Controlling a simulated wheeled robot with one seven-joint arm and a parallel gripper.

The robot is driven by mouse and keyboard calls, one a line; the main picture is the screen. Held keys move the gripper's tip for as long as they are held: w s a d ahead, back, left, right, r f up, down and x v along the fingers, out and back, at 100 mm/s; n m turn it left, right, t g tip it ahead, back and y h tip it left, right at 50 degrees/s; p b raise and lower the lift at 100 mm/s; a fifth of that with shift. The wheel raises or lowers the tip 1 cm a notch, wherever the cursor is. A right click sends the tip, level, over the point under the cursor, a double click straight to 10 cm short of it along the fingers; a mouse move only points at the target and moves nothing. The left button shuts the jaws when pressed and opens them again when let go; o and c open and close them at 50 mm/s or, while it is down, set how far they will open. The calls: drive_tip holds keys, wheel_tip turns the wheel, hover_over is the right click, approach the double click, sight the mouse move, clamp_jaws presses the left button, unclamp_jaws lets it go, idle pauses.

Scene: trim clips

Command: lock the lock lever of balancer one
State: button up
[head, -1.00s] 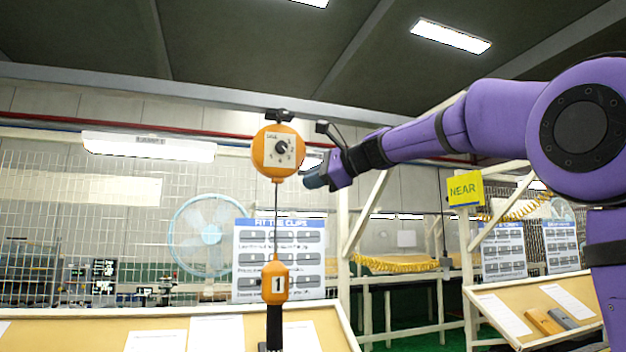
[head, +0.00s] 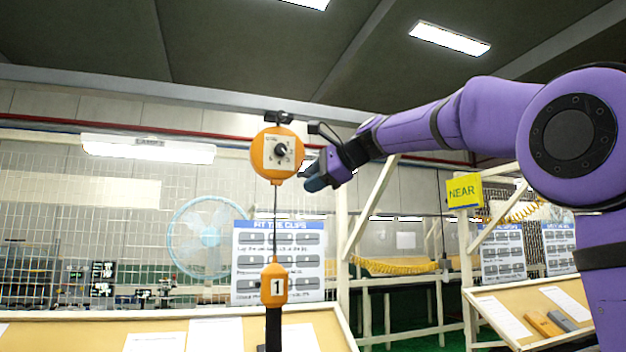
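Balancer one is a round orange housing (head: 276,170) hanging from a dark mount. A pale dial plate with a black knob (head: 281,150) is on its face. A cable runs down to an orange block marked 1 (head: 274,285). I cannot pick out the lock lever for certain; it may be small or hidden by my gripper. My gripper (head: 314,178) is at the right edge of the housing, slightly below its middle, its dark fingers pointing left. I cannot tell whether it touches the housing, or whether its fingers are open or shut.
A sloping tan board (head: 100,332) with papers lies below the balancer. A white post with a diagonal brace (head: 368,212) stands just behind my gripper. A yellow NEAR sign (head: 464,191) hangs at right. A blue fan (head: 206,238) stands behind the mesh.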

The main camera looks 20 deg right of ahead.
drive_tip(key=v, duration=1)
drive_tip(key=shift+s+d+r, duration=0.15)
drive_tip(key=shift+s+d, duration=0.05)
drive_tip(key=shift+s, duration=0.1)
idle(0.4)
drive_tip(key=s+f+n+g+h, duration=0.1)
drive_tip(key=s+f+n+h, duration=0.1)
drive_tip(key=s+f+n, duration=0.3)
drive_tip(key=s+f+n+g+h, duration=0.2)
drive_tip(key=s+f+n, duration=0.4)
drive_tip(key=s+f, duration=0.8)
drive_tip(key=s+f+n+g+h, duration=0.2)
drive_tip(key=s+f, duration=0.8)
drive_tip(key=f, duration=1.2)
drive_tip(key=n+h, duration=0.2)
drive_tip(key=n, duration=0.1)
drive_tip(key=shift+s+d+f, duration=0.2)
